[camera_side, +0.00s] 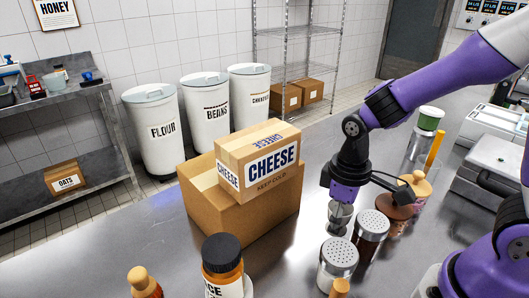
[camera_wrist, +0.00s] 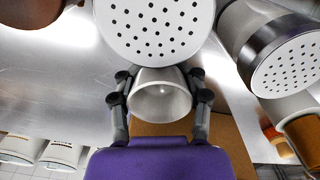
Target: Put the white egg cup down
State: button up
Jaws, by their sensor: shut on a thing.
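The white egg cup (camera_side: 341,213) is held between the fingers of my gripper (camera_side: 342,203), just left of the shakers on the metal counter. In the wrist view my gripper (camera_wrist: 160,100) is shut on the egg cup (camera_wrist: 161,82), one finger on each side, and I look into its open mouth. I cannot tell whether its base touches the counter.
A shaker with a perforated lid (camera_side: 371,223) stands close right of the cup; another shaker (camera_side: 338,256) stands in front. A cheese box (camera_side: 258,160) on a cardboard carton (camera_side: 240,222) is to the left. Bare counter (camera_side: 150,235) lies further left.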

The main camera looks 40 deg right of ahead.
jog(key=shift+f, duration=1.6)
jog(key=shift+f, duration=0.15)
jog(key=o, duration=1.2)
notch_tip(320, 180, up, 12)
jog(key=s+r+m+t, duration=0.1)
jog(key=d+r+m+t, duration=0.1)
jog(key=r+t, duration=0.1)
jog(key=s+d+r+m+t, duration=0.1)
jog(key=shift+s+r+t, duration=0.3)
jog(key=shift+s, duration=0.05)
jog(key=shift+o, duration=0.9)
jog(key=shift+s+d+r+m+t, duration=0.25)
jog(key=shift+m+t, duration=0.25)
